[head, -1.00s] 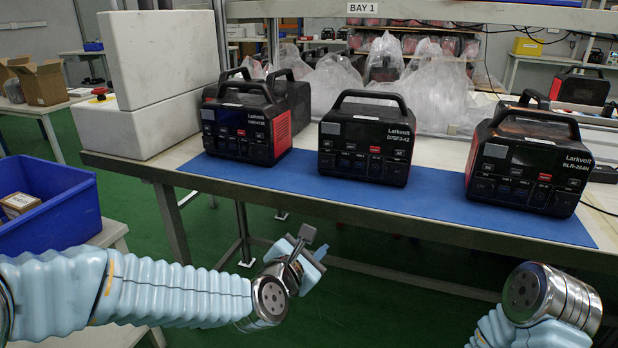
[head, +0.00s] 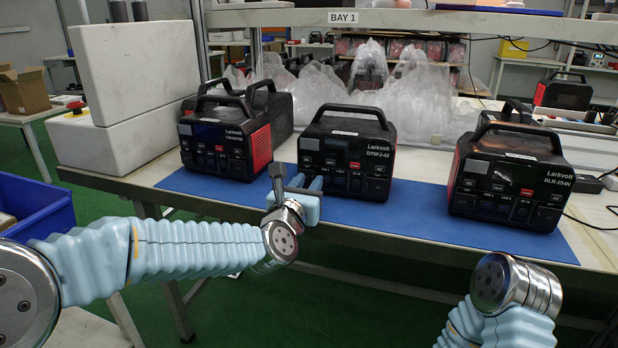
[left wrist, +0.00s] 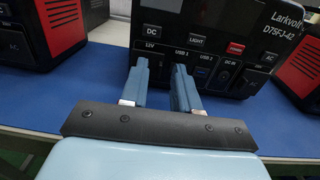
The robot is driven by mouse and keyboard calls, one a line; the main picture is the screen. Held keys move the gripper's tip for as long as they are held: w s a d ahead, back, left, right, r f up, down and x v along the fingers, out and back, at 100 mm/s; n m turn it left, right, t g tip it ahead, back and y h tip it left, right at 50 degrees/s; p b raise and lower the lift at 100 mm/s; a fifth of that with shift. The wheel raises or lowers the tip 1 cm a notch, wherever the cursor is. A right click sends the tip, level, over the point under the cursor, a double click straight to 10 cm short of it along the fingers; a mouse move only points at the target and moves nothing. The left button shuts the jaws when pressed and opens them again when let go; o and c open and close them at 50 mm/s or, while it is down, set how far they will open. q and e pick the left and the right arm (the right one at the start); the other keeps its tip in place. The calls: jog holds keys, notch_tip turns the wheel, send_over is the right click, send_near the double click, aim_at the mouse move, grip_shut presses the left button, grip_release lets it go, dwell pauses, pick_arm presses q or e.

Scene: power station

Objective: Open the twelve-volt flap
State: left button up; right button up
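The middle black power station (head: 352,150), marked D75FJ-42, stands upright on the blue mat. It also fills the upper right of the left wrist view (left wrist: 215,25). Its port row has a 12V label (left wrist: 151,45) at the left, below the DC button, then USB and DC IN ports. My left gripper (head: 297,178) points at the lower left of this front. Its two blue fingers (left wrist: 161,68) are apart with nothing between them; contact cannot be told. My right gripper is out of view; only that arm shows.
Similar stations stand at the left (head: 226,138) and right (head: 510,178) on the blue mat (head: 420,215). White blocks (head: 140,75) stand at the table's left end. Plastic-wrapped goods (head: 400,105) are behind. A blue bin (head: 35,205) is at far left.

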pick_arm(q)
jog(key=shift+w+d, duration=0.2)
jog(key=shift+w, duration=0.35)
grip_shut()
jog(key=shift+f, duration=0.1)
